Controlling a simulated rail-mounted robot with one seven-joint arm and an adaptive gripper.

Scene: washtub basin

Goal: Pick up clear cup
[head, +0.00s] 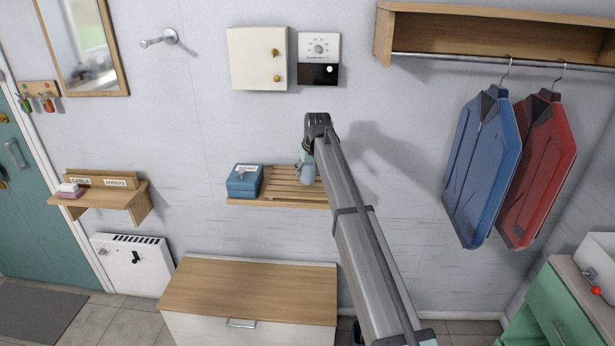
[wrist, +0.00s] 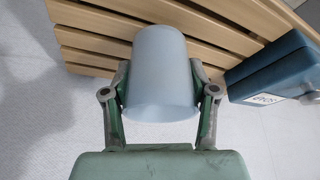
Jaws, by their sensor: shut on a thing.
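The clear cup (wrist: 160,75) looks pale blue-grey and translucent. In the wrist view it sits between the two fingers of my gripper (wrist: 160,100), which is shut on its sides. The cup is against or just in front of the slatted wooden shelf (wrist: 100,38); I cannot tell whether it touches the slats. In the head view the cup (head: 308,174) shows small at the shelf (head: 280,203), partly hidden by my arm. My gripper (head: 306,150) is mostly hidden there too.
A blue box (head: 244,181) with a label stands on the shelf left of the cup; it shows at right in the wrist view (wrist: 275,70). A wooden-topped cabinet (head: 250,290) is below. A white wall cabinet (head: 258,58) and a thermostat panel (head: 319,58) hang above.

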